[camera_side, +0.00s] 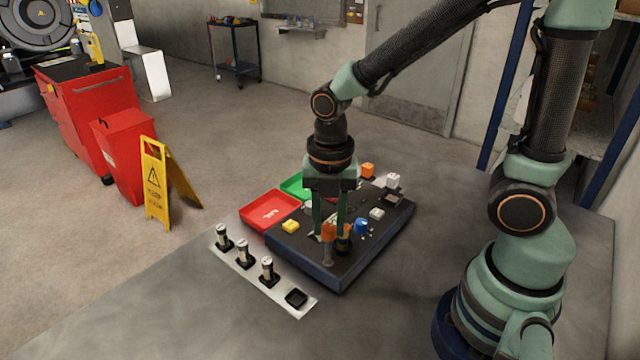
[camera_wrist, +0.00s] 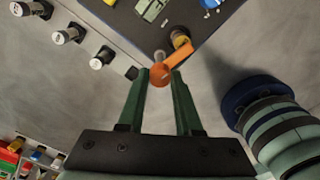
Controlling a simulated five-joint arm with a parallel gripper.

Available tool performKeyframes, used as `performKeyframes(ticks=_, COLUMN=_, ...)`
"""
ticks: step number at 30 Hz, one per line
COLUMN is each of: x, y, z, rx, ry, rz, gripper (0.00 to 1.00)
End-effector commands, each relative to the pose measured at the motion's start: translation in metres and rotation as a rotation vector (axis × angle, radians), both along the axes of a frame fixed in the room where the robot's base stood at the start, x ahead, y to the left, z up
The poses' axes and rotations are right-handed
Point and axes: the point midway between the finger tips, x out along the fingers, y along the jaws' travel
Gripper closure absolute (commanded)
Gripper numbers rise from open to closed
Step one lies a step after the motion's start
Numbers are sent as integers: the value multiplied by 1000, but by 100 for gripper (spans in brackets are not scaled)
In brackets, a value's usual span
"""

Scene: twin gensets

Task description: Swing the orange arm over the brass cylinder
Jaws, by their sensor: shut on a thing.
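The orange arm (camera_wrist: 178,60) has a round end between the fingertips of my gripper (camera_wrist: 160,78) in the wrist view. Its bar slants up and right to beside the brass cylinder (camera_wrist: 180,38), which has a dark part around it. The bar's tip seems to overlap the cylinder's edge; I cannot tell if they touch. In the side view my gripper (camera_side: 330,232) points down at the board's front corner, shut on the orange arm (camera_side: 328,231). A grey post (camera_side: 327,252) stands under the orange part. The cylinder is mostly hidden behind the fingers there.
The dark board (camera_side: 375,240) carries a yellow block (camera_side: 291,226), a blue part (camera_side: 361,226) and other small parts. Red (camera_side: 268,209) and green (camera_side: 293,185) trays lie behind it. A pale strip (camera_side: 235,261) with several small cylinders lies at front left. The tabletop right of the board is clear.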

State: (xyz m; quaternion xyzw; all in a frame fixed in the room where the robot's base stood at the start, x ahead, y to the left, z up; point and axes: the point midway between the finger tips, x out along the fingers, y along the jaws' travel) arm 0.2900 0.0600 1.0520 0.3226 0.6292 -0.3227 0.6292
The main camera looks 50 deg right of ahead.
Motion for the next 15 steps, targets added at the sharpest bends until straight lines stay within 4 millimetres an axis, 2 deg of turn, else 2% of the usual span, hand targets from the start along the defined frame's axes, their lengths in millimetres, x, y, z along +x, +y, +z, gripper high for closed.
performKeyframes(ticks=6, x=0, y=0, z=1, rx=0, ry=0, rz=112, gripper=100)
performKeyframes(ticks=15, x=0, y=0, z=1, rx=0, ry=0, rz=175, gripper=100)
